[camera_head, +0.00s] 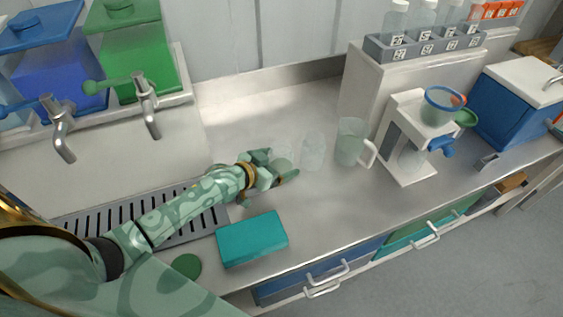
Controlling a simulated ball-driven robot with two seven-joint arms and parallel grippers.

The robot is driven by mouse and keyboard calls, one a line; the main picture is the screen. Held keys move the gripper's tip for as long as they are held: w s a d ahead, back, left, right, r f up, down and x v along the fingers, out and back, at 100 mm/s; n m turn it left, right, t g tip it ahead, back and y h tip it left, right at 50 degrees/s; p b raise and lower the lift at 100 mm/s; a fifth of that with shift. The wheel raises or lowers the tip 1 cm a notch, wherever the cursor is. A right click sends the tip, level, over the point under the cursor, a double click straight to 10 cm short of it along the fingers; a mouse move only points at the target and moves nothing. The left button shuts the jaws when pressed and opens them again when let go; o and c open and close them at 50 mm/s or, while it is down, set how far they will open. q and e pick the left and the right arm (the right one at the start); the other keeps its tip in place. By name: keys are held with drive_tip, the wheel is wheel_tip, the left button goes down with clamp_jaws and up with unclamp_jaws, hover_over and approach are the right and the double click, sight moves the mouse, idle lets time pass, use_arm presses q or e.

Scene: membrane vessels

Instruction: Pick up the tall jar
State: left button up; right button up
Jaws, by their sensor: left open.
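My left gripper (279,166) reaches in from the left over the counter, its jaws open and its tips pointing right. A faint, clear vessel (282,155) stands at the jaws, partly hidden by them; I cannot tell whether they touch it. To its right a clear, upright jar (313,150) stands apart from the gripper. Further right is a taller, pale green jug (351,141) with a white handle. I cannot tell for certain which of these is the tall jar. My right gripper is out of view.
A teal box (252,239) and a green disc (186,266) lie near the front edge. A slotted drain (150,212) is under my arm. A white stand (402,150) with a blue-rimmed funnel stands right of the jug. The counter behind the vessels is clear.

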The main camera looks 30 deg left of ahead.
sight(273, 155)
use_arm(q)
drive_tip(key=shift+s+r, duration=0.1)
drive_tip(key=shift+c, duration=0.7)
drive_tip(key=c, duration=1)
drive_tip(key=shift+r, duration=0.1)
drive_tip(key=shift+r, duration=0.35)
wheel_tip(273, 155, up, 3)
drive_tip(key=shift+f+p, duration=0.15)
drive_tip(key=shift+p, duration=0.75)
drive_tip(key=d+r+p, duration=0.4)
drive_tip(key=d+r, duration=0.5)
drive_tip(key=d, duration=0.5)
drive_tip(key=shift+r, duration=0.2)
